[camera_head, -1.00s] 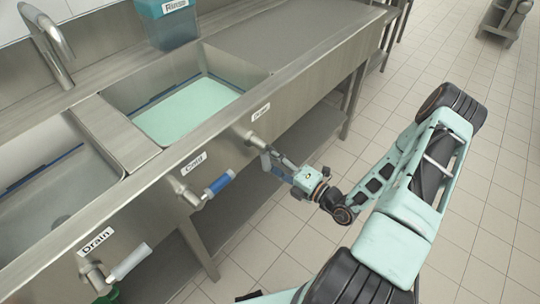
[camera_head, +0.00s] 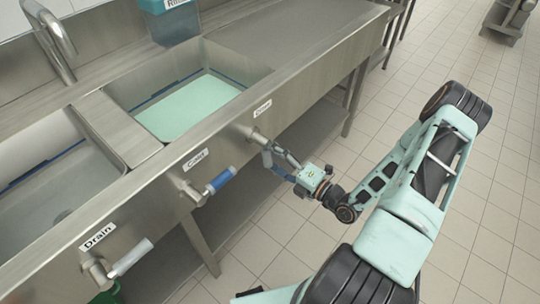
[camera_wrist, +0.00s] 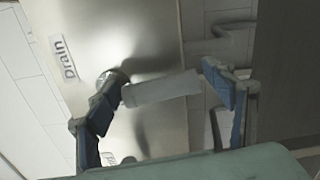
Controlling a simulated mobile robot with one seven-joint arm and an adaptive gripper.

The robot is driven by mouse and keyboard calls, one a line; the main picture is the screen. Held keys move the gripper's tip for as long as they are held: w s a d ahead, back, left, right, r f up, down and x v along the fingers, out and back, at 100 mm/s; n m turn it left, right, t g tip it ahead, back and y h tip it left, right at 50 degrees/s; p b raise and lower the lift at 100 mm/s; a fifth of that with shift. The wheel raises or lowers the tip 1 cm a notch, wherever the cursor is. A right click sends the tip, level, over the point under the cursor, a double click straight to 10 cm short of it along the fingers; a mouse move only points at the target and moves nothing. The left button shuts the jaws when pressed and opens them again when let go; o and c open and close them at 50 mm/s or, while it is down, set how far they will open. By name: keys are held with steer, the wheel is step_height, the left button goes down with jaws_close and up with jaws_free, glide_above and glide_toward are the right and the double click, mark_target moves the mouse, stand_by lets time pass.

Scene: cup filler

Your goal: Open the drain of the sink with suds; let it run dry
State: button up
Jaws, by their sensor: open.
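The right basin (camera_head: 112,97) holds flat pale green liquid (camera_head: 190,107). Below its front edge a drain valve (camera_head: 255,135) sticks out of the sink front under a small label. My gripper (camera_head: 276,160) is at this valve, with its fingers open. In the wrist view the pale valve handle (camera_wrist: 160,88) lies between the two spread blue-grey fingers, beside a label reading Drain (camera_wrist: 64,57). I cannot tell whether either finger touches the handle. The valve's far end is partly hidden by the fingers.
The left basin (camera_head: 85,150) looks grey inside. Its drain valve (camera_head: 130,258) has a white handle. A blue-handled valve (camera_head: 220,180) sits between the drains. A teal Rinse container (camera_head: 172,25) stands behind.

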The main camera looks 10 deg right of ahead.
steer(key=v, duration=1.1)
steer(key=shift+s+d, duration=0.15)
steer(key=shift+s, duration=0.05)
